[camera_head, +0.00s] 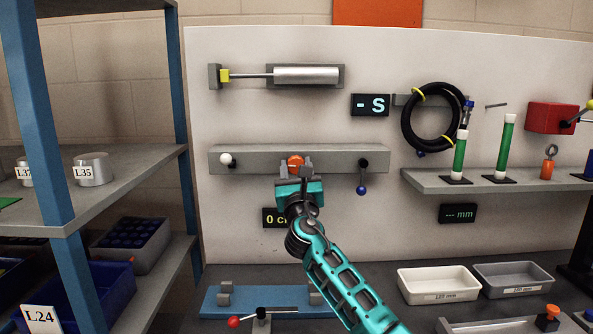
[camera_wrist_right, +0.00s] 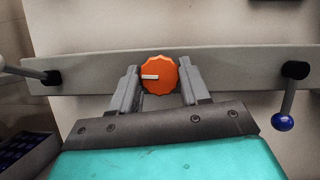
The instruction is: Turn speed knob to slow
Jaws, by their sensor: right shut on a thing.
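The orange speed knob (camera_head: 295,162) sits on the grey horizontal bar (camera_head: 245,158) on the white board. In the right wrist view the knob (camera_wrist_right: 159,76) is scalloped, and its white pointer mark points left. My right gripper (camera_head: 295,168) is at the knob, with one grey finger on each side of it. In the right wrist view the fingers of the right gripper (camera_wrist_right: 160,84) close on the knob's two sides. My left gripper is in neither view. No slow or fast marking is readable by the knob.
A white-ball lever (camera_head: 227,159) and a blue-ball lever (camera_head: 362,188) flank the knob on the bar. A display (camera_head: 370,105) reads "- S"; another display (camera_head: 270,217) is partly hidden by my arm. A cylinder (camera_head: 305,75) is mounted above. Shelves (camera_head: 130,165) stand at left.

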